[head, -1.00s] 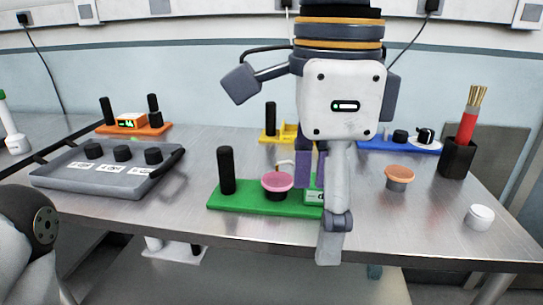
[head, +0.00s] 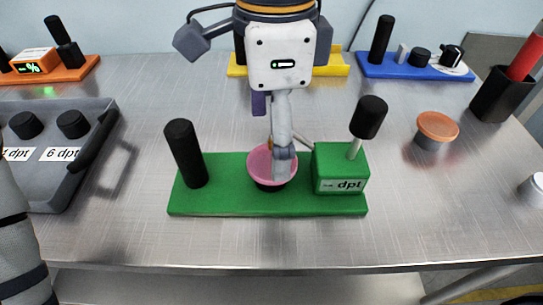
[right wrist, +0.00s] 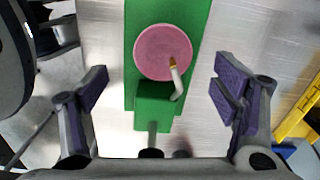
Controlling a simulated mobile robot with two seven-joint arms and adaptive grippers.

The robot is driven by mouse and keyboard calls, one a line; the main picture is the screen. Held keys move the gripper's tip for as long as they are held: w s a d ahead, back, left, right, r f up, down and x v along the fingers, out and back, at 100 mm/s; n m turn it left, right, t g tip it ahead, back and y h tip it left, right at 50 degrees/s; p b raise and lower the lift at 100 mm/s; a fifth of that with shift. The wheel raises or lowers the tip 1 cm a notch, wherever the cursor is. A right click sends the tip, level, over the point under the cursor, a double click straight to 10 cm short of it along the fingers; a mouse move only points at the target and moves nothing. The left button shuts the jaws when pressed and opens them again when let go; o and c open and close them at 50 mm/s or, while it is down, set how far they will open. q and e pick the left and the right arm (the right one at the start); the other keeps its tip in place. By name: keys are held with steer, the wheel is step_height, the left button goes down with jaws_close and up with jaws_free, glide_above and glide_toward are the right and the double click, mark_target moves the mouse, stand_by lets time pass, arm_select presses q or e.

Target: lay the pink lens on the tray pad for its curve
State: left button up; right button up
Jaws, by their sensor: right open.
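The pink lens (head: 262,166) rests on a dark seat on the green module (head: 225,203), between a black post and a green block with a label ending in "dpt". It also shows as a pink disc in the right wrist view (right wrist: 163,52). My right gripper (head: 275,135) is open above the green module; its finger hides part of the lens. In the right wrist view its fingertips (right wrist: 160,85) stand wide apart, one each side of the module. The grey tray (head: 97,112) at left has black round pads (head: 73,124); one label reads "6 dpt". My left gripper is out of view.
An orange-topped cup (head: 437,128), a black holder with a red item (head: 497,95) and a white jar (head: 535,190) stand at right. Orange (head: 80,70), yellow (head: 335,66) and blue (head: 400,70) modules line the back. Bare table lies between tray and green module.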

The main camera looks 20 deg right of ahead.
step_height(320, 180, down, 4)
steer(key=shift+w+r, duration=0.1)
steer(key=shift+w, duration=0.05)
steer(key=c, duration=1)
